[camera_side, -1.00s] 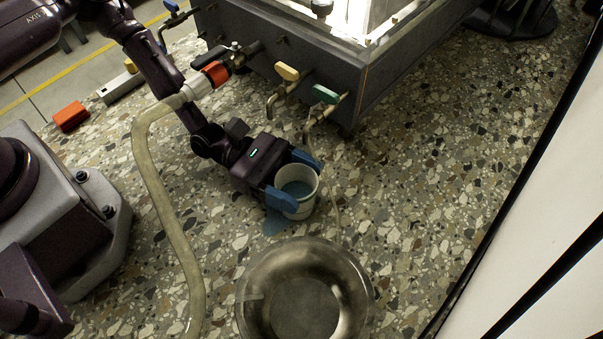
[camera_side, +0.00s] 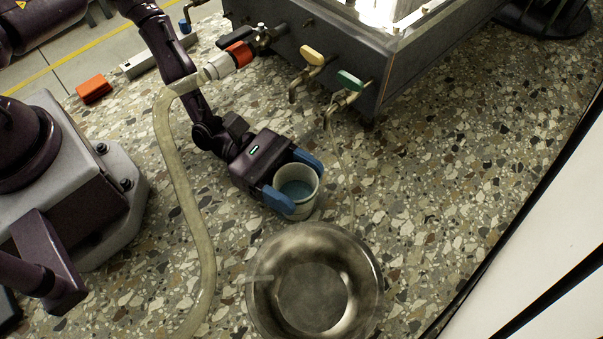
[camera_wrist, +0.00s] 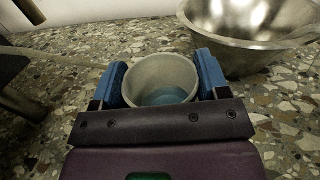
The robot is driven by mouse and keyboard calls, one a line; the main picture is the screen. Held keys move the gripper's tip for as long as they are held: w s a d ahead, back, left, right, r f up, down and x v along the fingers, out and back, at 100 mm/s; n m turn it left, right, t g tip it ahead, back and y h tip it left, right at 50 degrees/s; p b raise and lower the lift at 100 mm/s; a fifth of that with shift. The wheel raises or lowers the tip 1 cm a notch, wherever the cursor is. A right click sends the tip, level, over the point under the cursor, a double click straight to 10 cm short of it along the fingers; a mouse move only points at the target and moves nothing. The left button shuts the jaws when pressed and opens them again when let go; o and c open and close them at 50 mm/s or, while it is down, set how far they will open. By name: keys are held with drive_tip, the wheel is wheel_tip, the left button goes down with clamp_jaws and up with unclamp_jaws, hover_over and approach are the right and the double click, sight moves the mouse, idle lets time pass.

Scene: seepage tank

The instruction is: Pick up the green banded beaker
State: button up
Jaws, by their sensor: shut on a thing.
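A pale grey-white beaker (camera_side: 298,187) with blue liquid inside is between the two blue fingers of my gripper (camera_side: 293,187). It also shows in the wrist view (camera_wrist: 160,78), upright, with a finger against each side. My gripper (camera_wrist: 163,85) is shut on it. No green band shows on the visible part of the beaker; the fingers cover some of its wall. I cannot tell whether its base touches the speckled floor.
A steel bowl (camera_side: 262,305) stands just below the beaker in the side view. The tank (camera_side: 376,68), with a yellow-handled tap (camera_side: 313,56) and a green-handled tap (camera_side: 349,81), is above. Floor at right is clear.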

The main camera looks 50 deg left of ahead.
drive_tip(key=shift+s, duration=1.65)
drive_tip(key=shift+f, duration=0.2)
drive_tip(key=o, duration=1)
drive_tip(key=shift+o, duration=0.2)
